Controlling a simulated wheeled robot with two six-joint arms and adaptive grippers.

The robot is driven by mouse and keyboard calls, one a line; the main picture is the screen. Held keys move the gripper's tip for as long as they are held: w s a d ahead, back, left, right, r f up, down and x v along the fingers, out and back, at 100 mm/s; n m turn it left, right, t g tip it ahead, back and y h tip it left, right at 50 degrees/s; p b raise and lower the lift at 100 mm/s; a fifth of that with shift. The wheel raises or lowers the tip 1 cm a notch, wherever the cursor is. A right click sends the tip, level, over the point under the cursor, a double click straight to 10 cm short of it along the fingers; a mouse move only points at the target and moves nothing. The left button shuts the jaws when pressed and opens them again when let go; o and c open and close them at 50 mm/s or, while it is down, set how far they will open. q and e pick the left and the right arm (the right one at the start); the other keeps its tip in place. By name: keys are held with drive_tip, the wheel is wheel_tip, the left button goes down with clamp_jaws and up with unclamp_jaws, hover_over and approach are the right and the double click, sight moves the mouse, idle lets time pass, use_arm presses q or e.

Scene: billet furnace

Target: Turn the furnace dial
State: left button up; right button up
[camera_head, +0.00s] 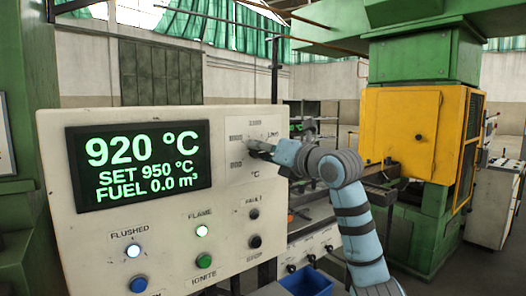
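The cream control panel (222,118) stands at left and centre. Its black display (140,163) reads 920 °C, SET 950 °C and FUEL 0.0 m³. The furnace dial's printed temperature scale (255,122) is at the panel's upper right, with °C below it. My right gripper (259,147) is at the middle of this scale, reaching in from the right. It covers most or all of the dial knob. Its fingers are too small and dark to tell whether they grip the knob. My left gripper is out of view.
A yellow-and-green machine (412,125) stands right; a blue bin (307,284) sits low.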

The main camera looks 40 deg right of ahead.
drive_tip(key=m, duration=0.6)
drive_tip(key=shift+d+b, duration=0.1)
drive_tip(key=shift+b, duration=0.3)
drive_tip(key=shift+r, duration=0.1)
drive_tip(key=o, duration=1.1)
drive_tip(key=shift+o, duration=0.2)
